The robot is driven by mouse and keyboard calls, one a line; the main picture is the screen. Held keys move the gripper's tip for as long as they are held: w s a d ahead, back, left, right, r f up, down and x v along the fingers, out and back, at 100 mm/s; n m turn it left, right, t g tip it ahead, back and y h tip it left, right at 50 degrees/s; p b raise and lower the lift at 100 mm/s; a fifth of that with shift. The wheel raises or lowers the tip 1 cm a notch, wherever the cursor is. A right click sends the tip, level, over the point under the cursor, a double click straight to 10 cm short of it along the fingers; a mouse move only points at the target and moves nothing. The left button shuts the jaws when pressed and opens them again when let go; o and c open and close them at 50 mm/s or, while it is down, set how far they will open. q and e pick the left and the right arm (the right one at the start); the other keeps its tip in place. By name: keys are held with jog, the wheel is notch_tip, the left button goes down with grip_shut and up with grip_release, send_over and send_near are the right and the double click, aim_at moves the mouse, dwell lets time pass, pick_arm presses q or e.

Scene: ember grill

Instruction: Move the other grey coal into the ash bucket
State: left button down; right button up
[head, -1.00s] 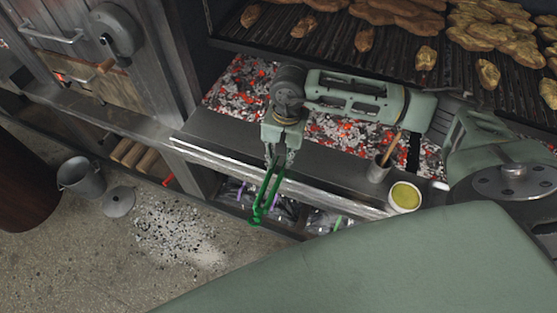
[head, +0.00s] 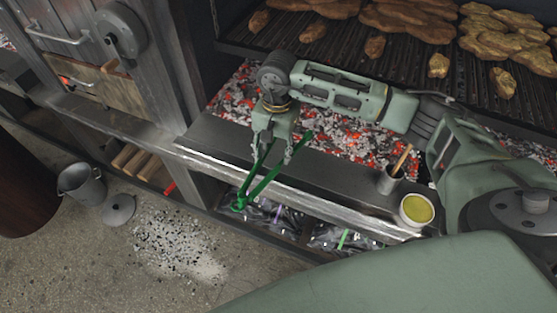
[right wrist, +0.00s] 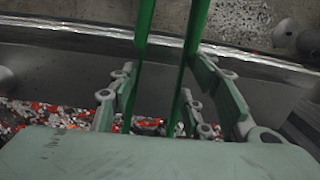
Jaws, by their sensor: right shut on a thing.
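My right gripper (head: 280,140) is shut on green tongs (head: 270,178) above the grill's front ledge. In the right wrist view, the tongs' two green bars (right wrist: 145,18) run between my fingers. The coal bed (head: 232,97) holds glowing red and grey pieces behind the ledge. I cannot single out one grey coal, and my arm hides part of the bed. A grey metal bucket (head: 78,186) stands on the floor at left. My left gripper is not in view.
A round grey lid (head: 119,210) lies beside the bucket, near scattered ash (head: 175,245). A cup with a brush (head: 388,182) and a tub of yellow stuff (head: 416,209) stand on the ledge (head: 215,140). Food lies on the grate (head: 340,45) above.

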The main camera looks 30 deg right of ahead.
jog(key=w+d+b, duration=0.1)
jog(key=d, duration=0.1)
jog(key=w+d+b, duration=0.1)
jog(key=w, duration=0.1)
jog(key=shift+d+b, duration=0.4)
jog(key=shift+o, duration=0.5)
jog(key=shift+s+f, duration=0.1)
grip_shut()
notch_tip(320, 180, up, 5)
jog(key=shift+f+p, duration=0.2)
jog(key=shift+p, duration=0.75)
jog(key=shift+a, duration=0.1)
